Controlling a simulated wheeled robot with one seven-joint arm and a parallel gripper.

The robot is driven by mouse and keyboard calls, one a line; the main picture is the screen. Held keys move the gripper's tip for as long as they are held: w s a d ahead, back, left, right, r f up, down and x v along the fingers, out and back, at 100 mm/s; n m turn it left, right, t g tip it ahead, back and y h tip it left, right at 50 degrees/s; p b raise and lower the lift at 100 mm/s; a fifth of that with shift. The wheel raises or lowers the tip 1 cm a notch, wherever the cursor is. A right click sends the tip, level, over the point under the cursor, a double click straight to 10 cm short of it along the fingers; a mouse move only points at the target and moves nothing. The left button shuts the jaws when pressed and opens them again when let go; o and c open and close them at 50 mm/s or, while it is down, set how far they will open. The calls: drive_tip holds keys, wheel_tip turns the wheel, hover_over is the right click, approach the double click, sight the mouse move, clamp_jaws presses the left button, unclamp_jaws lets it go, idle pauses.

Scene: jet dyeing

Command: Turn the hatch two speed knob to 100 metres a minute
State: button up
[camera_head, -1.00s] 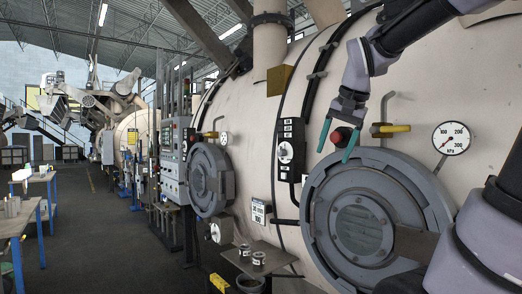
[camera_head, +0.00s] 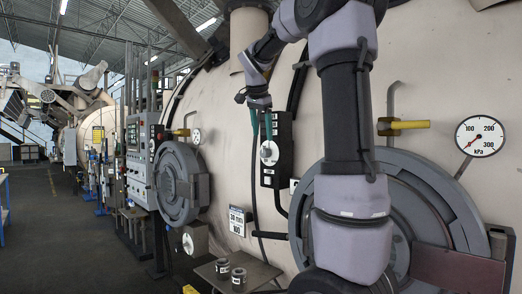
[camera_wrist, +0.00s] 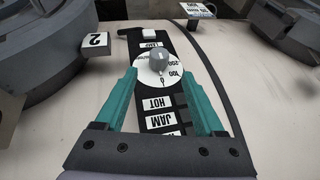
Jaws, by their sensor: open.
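The speed knob (camera_wrist: 158,62) is a grey knob on a round white dial, on a narrow black panel (camera_wrist: 196,72). Marks beside it look like 0, 100 and 250; its exact setting is too small to read. The white dial (camera_head: 269,152) also shows in the head view. My gripper (camera_head: 262,122) is in front of the panel, fingers pointing down. In the wrist view my gripper (camera_wrist: 163,82) is open, its teal fingers on either side of the dial's lower part. The knob is just beyond the fingertips and looks untouched. A label reading 2 (camera_wrist: 95,41) is left of the panel.
A large round hatch (camera_head: 430,190) is partly hidden by my arm. A smaller hatch (camera_head: 178,183) is at left. A yellow-handled valve (camera_head: 405,125) and a pressure gauge (camera_head: 479,136) are at right. Cans stand on a small shelf (camera_head: 258,272). The floor aisle at left is clear.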

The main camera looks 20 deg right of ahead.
sight(266, 153)
drive_tip(key=x, duration=0.7)
drive_tip(key=shift+f, duration=0.15)
clamp_jaws()
